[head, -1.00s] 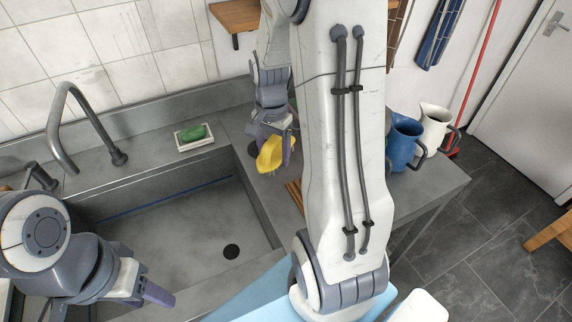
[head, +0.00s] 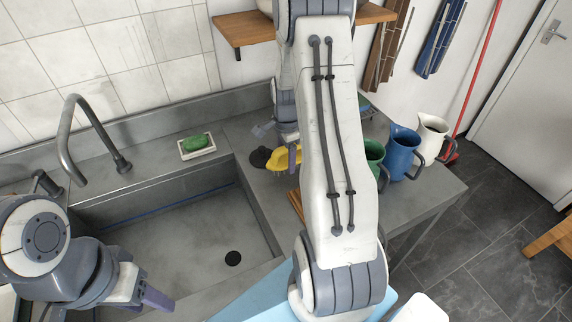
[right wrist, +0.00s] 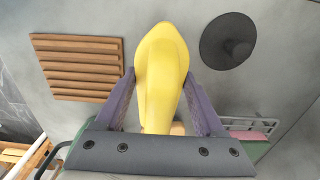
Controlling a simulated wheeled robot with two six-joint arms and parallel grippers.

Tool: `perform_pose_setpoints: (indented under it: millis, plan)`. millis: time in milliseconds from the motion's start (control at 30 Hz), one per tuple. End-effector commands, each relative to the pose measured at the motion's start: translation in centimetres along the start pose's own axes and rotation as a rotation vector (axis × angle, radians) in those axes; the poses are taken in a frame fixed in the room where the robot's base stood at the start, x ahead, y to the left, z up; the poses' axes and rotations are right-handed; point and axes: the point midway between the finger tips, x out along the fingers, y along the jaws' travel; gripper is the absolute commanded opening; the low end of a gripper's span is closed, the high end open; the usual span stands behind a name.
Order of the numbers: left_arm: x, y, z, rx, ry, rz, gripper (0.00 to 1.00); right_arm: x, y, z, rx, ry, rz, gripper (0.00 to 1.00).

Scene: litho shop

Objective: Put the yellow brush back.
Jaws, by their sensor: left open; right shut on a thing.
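The yellow brush (head: 282,162) is in my right gripper (head: 290,148), just above the grey counter to the right of the sink. In the right wrist view the yellow brush (right wrist: 160,75) lies between the two purple fingers of my right gripper (right wrist: 160,90), which is shut on it. A dark round disc (right wrist: 228,40) lies on the counter beside it, and a slatted wooden rack (right wrist: 78,65) lies on its other side. Both are apart from the brush in that view. My left gripper (head: 152,296) is open and empty near the sink's front. My right arm hides part of the counter.
The sink (head: 180,225) with its tap (head: 75,130) is at left. A green soap (head: 195,142) sits in a white dish behind it. Green (head: 374,155), blue (head: 402,155) and cream (head: 432,135) jugs stand at the counter's right. A wooden shelf (head: 245,28) is above.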

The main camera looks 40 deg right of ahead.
Motion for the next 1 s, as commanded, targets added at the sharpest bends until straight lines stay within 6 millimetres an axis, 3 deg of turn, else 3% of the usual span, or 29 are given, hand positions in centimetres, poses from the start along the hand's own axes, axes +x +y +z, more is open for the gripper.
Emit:
perform_pose_setpoints:
  millis: [333,733,767,800,833,1000]
  plan:
    - [-1.2,0.1,-0.1,-0.001,0.0,0.0,0.5,3.8,-0.2,0.0,-0.001,0.0,0.001,0.11]
    - [-0.8,0.1,0.0,0.0,0.0,0.0,0.5,4.6,-0.2,0.0,-0.001,0.0,0.0,0.11]
    - [-0.8,0.1,0.0,-0.001,0.0,0.0,0.5,4.6,-0.2,0.0,-0.001,0.0,0.0,0.75]
    - [-0.9,0.1,0.0,0.0,0.0,0.0,0.5,4.5,-0.2,0.0,-0.001,0.0,0.0,0.9]
    - [-0.9,0.1,0.0,0.0,0.0,0.0,0.5,4.5,-0.2,0.0,-0.001,0.0,0.0,1.0]
    - [-0.9,0.1,0.0,0.0,0.0,0.0,0.5,4.5,-0.2,0.0,-0.001,0.0,0.0,1.0]
